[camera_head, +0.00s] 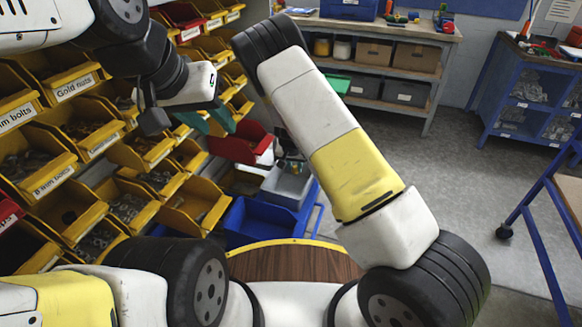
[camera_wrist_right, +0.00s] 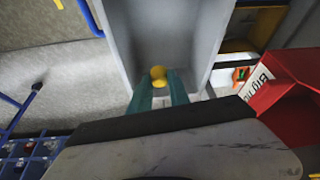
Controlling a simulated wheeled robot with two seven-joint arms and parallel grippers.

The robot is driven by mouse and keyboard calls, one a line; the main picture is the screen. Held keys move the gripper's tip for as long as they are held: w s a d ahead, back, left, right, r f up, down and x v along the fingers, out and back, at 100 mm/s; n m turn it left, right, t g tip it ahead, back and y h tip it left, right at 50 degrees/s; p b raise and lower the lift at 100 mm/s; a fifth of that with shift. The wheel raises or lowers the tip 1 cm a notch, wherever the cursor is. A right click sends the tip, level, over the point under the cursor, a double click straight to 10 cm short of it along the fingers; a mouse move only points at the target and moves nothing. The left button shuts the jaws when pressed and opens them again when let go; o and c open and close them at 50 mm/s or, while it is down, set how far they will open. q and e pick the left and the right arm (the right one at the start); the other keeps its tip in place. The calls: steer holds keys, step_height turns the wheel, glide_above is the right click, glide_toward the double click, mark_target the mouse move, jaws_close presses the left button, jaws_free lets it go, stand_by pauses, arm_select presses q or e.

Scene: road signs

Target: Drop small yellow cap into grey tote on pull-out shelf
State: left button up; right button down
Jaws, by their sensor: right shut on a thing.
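The small yellow cap (camera_wrist_right: 158,76) is held between the teal fingertips of my right gripper (camera_wrist_right: 158,84) in the right wrist view. The cap appears over the grey tote (camera_wrist_right: 215,25), whose walls rise on both sides; its height above the tote floor is hard to tell. In the head view the grey tote (camera_head: 287,186) sits low in the middle, and my right arm hides most of the right gripper. My left gripper (camera_head: 206,118) is near the yellow bins at upper left, its teal fingers apart and nothing visible between them.
Yellow bins (camera_head: 195,207) of hardware fill the left side. A red bin (camera_wrist_right: 290,100) stands right of the tote in the wrist view. A blue bin (camera_head: 258,222) lies just in front of the tote in the head view.

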steer(key=shift+f, duration=0.9)
steer(key=c, duration=1.1)
jaws_free()
steer(key=shift+c, duration=0.2)
steer(key=shift+r, duration=0.15)
steer(key=v, duration=0.7)
steer(key=shift+r, duration=0.3)
steer(key=shift+s, duration=0.15)
